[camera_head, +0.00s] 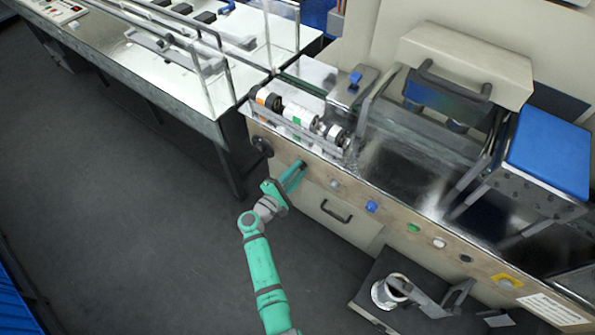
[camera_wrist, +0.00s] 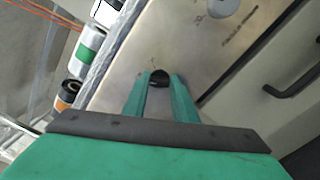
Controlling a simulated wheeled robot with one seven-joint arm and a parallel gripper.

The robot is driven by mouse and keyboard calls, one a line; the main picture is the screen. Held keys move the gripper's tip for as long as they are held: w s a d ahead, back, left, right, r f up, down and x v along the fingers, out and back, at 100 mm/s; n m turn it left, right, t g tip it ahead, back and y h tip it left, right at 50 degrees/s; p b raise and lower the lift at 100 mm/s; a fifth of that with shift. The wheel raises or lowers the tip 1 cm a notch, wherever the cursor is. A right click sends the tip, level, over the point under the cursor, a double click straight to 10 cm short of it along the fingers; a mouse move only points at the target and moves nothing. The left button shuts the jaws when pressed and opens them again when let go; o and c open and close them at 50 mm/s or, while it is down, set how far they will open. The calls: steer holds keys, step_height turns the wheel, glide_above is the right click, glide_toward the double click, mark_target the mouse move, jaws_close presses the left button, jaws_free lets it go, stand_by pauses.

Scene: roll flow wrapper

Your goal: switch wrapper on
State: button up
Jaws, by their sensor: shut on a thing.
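The wrapper's beige front panel (camera_head: 390,222) carries a row of knobs and buttons. My green gripper (camera_head: 301,166) reaches up to the left end of this row. In the wrist view, my gripper's two fingertips (camera_wrist: 159,82) are on either side of a small black knob (camera_wrist: 158,74) on the panel, shut on it. The knob's lower part is hidden between the fingers, and its turn position is not clear. A grey knob (camera_head: 334,184) sits just right of the gripper, and it also shows in the wrist view (camera_wrist: 222,7).
A black handwheel (camera_head: 262,146) is close on the left. A drawer handle (camera_head: 336,211) is below right. A blue knob (camera_head: 371,206) and a green button (camera_head: 413,228) are farther right. Film rollers (camera_head: 300,116) lie above the panel. The floor at left is clear.

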steer(key=shift+d, duration=0.1)
steer(key=shift+w+m, duration=0.1)
steer(key=shift+m, duration=1.5)
steer(key=m, duration=0.2)
steer(key=shift+f+m, duration=0.1)
steer(key=shift+m, duration=0.3)
steer(key=shift+f+m, duration=0.1)
steer(key=shift+m, duration=1.1)
steer(key=shift+s+f+m, duration=0.1)
steer(key=shift+s+m, duration=0.1)
steer(key=shift+m, duration=1.3)
steer(key=o, duration=1)
steer(key=shift+w, duration=0.1)
